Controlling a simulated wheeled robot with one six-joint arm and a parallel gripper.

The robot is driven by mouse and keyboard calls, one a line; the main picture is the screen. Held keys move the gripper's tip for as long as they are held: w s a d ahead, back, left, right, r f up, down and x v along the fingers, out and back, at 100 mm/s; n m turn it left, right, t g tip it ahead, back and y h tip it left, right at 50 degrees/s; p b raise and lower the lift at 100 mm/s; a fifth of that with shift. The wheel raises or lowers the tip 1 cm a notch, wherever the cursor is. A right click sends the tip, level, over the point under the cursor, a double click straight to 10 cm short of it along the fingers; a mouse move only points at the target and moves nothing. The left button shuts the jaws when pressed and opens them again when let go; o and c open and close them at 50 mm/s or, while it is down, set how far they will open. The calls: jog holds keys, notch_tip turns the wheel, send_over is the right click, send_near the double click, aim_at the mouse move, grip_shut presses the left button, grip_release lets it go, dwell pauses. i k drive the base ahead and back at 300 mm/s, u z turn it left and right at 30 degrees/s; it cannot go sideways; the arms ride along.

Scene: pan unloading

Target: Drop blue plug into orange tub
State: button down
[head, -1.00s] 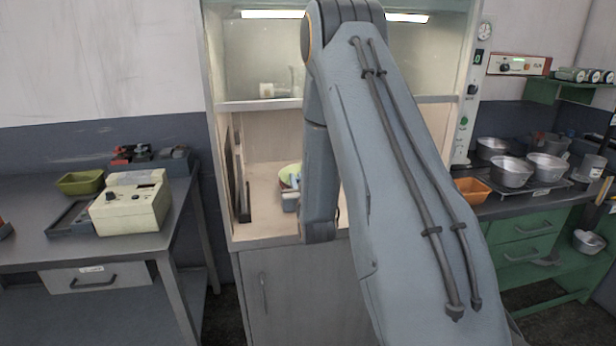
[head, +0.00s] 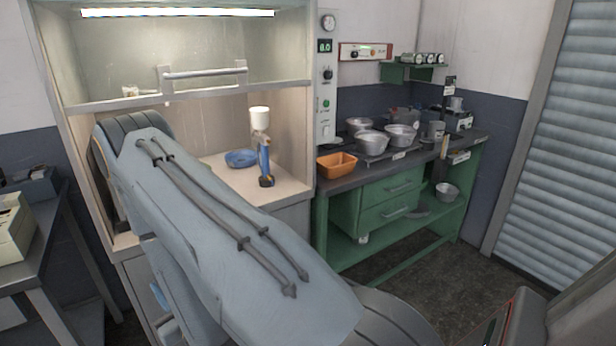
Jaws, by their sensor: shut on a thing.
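The orange tub (head: 337,167) stands on the dark top of the green bench, near its left end, in the head view. It looks open at the top, and its inside is only partly seen. My arm crosses the lower left of the view, and its forearm hangs down behind the upper link. My gripper is hidden behind my arm or out of the frame. I cannot make out the blue plug for sure. A small blue patch (head: 159,296) shows beside my forearm, too small to name.
Metal pots (head: 372,141) stand on a tray right of the tub. The fume cupboard holds a blue bowl (head: 241,159) and a white-topped blue device (head: 264,150); its raised sash has a bar (head: 205,73). Open floor (head: 440,275) lies before the green bench (head: 388,205).

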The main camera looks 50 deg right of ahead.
aim_at(345, 171)
jog(key=i, duration=0.35)
jog(key=z, duration=1.9)
